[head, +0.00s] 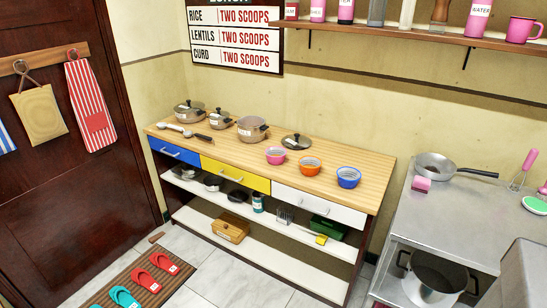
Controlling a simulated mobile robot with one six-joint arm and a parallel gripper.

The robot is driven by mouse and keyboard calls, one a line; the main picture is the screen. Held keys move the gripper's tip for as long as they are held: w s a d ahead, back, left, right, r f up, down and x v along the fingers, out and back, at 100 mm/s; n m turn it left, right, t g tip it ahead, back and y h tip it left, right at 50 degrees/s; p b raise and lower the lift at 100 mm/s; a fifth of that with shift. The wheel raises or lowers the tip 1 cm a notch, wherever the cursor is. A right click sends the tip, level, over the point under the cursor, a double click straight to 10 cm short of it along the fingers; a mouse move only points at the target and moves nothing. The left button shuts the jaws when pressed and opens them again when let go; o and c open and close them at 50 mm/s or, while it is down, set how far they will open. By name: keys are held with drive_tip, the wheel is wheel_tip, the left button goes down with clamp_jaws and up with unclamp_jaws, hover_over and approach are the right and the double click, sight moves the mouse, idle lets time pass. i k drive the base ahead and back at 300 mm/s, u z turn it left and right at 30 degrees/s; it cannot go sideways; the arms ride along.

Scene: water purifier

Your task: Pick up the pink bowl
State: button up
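The pink bowl (276,156) stands upright on the wooden top of the long cabinet (232,157), near its front edge. It is the leftmost of three bowls in a row. The orange bowl (310,166) and the blue bowl (348,178) stand to its right, with small gaps between them. A dark pot lid (296,142) lies just behind and to the right of the pink bowl. My gripper is not in view.
A metal table (450,215) with a pan (446,171) is at the right. Slippers lie on a mat (128,279) on the floor. Tiled floor in front of the cabinet is free.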

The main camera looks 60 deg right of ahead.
sight(275, 155)
drive_tip(key=u, duration=0.05)
drive_tip(key=i, duration=0.9)
drive_tip(key=z, duration=0.05)
